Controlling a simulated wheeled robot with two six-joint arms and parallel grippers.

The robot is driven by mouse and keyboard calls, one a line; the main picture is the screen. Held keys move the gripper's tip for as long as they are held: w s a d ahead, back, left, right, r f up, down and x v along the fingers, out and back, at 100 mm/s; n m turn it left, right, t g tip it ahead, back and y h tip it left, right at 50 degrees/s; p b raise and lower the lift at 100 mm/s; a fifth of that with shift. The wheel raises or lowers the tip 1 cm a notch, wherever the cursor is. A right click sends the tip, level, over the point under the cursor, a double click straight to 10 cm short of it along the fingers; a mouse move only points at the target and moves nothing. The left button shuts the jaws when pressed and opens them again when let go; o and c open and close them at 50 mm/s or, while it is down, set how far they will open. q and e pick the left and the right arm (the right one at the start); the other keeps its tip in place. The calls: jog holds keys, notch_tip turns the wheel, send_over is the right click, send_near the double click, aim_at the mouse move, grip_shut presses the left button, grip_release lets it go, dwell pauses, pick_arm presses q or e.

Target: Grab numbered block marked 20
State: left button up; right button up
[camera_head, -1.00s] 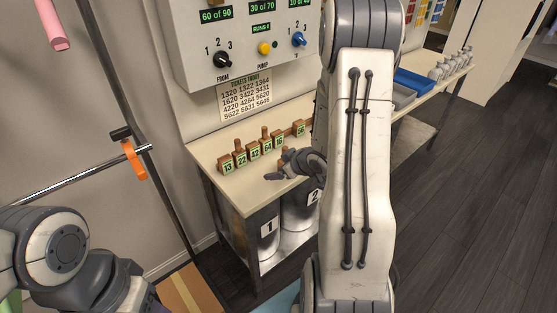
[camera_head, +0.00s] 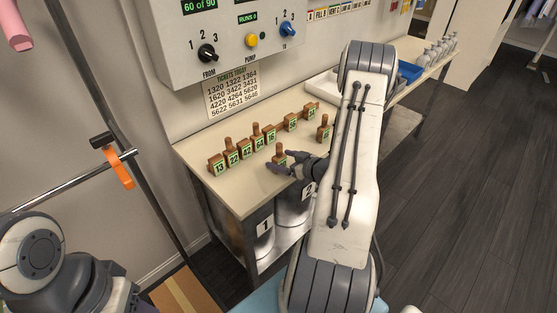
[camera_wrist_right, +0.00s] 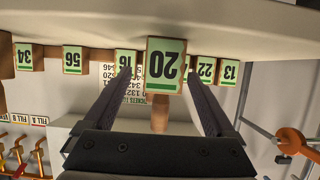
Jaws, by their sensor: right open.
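The block marked 20 (camera_wrist_right: 165,65) is a wooden block with a green number label and a peg-like handle. It fills the middle of the right wrist view, which shows the scene upside down. In the head view, the block (camera_head: 279,158) stands near the front of the bench, its number partly hidden by the gripper. My right gripper (camera_head: 288,170) is open beside it. In the right wrist view its two fingers lie on either side of the block with gaps, not closed on it. My left arm shows at lower left, its gripper out of view.
A row of numbered blocks (camera_head: 246,149) stands behind, on the cream bench (camera_head: 240,195). Another block (camera_head: 323,130) stands to the right, close to my arm. A control panel (camera_head: 225,40) hangs above. A blue tray (camera_head: 409,72) and several bottles are farther right.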

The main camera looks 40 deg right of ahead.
aim_at(273, 157)
jog(key=x, duration=0.4)
jog(key=shift+w+a, duration=0.1)
jog(key=shift+a, duration=0.05)
grip_shut()
jog(key=shift+r, duration=0.1)
